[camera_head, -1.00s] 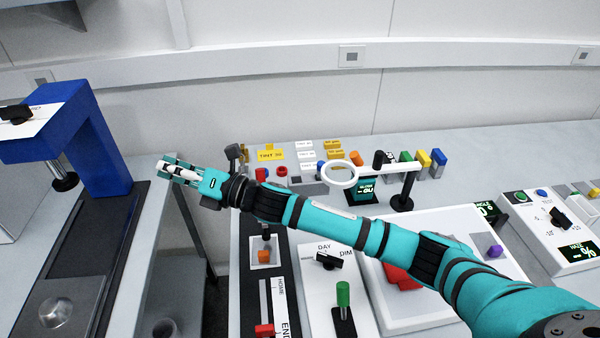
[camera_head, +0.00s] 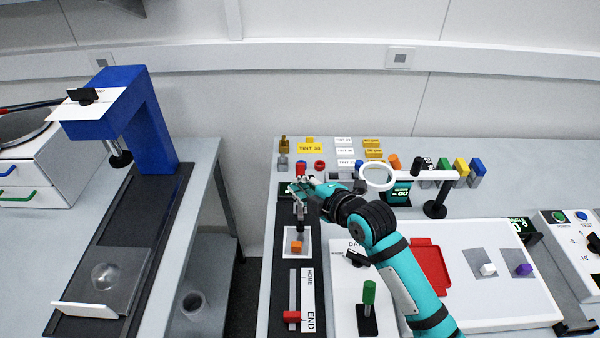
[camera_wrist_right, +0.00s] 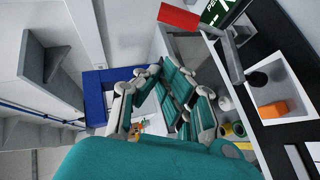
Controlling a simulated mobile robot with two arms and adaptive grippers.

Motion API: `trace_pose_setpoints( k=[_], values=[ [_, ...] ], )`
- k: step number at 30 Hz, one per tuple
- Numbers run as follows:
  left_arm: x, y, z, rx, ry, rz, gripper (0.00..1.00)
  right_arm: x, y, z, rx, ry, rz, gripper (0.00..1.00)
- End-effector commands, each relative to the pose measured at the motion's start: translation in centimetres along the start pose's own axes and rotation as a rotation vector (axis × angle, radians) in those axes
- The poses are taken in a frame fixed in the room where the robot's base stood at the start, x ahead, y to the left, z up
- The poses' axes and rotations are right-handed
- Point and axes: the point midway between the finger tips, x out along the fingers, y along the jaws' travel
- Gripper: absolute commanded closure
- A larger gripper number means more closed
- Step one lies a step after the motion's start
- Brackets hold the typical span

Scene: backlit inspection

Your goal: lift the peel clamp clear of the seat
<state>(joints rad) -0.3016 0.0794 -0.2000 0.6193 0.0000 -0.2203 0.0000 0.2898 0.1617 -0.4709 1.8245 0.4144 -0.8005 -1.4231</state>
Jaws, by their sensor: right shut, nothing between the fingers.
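A small orange block (camera_head: 296,247) sits on a white plate (camera_head: 290,236) on the black base left of centre; it looks like the peel clamp in its seat, but no label confirms this. The gripper also fills the middle of the right wrist view (camera_wrist_right: 165,95). My left gripper is not in view.
A red slider (camera_head: 291,317) stands on the HOME–END track in front. A white ring magnifier (camera_head: 378,177) and several coloured blocks stand behind my right forearm. A red tray (camera_head: 428,268) lies to the right. A blue press (camera_head: 150,115) is across the gap at left.

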Motion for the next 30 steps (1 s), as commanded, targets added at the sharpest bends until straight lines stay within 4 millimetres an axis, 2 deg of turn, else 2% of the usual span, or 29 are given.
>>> trace_pose_setpoints(
  k=[4,6,10,16,30],
  values=[
    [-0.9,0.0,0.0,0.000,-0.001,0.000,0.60,3.0,0.2,-0.2,0.002,0.001,-0.001,1.00],
    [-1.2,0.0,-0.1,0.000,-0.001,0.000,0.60,3.7,0.2,1.0,0.000,-0.002,-0.002,1.00],
    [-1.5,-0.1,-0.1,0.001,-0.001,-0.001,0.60,4.8,0.1,2.1,0.000,-0.001,-0.001,1.00],
    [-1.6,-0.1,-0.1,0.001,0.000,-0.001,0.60,5.5,0.0,2.8,-0.002,0.000,0.000,1.00],
    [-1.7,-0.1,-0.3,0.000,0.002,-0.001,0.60,5.6,0.2,2.9,0.006,0.000,-0.013,1.00]
  ],
)
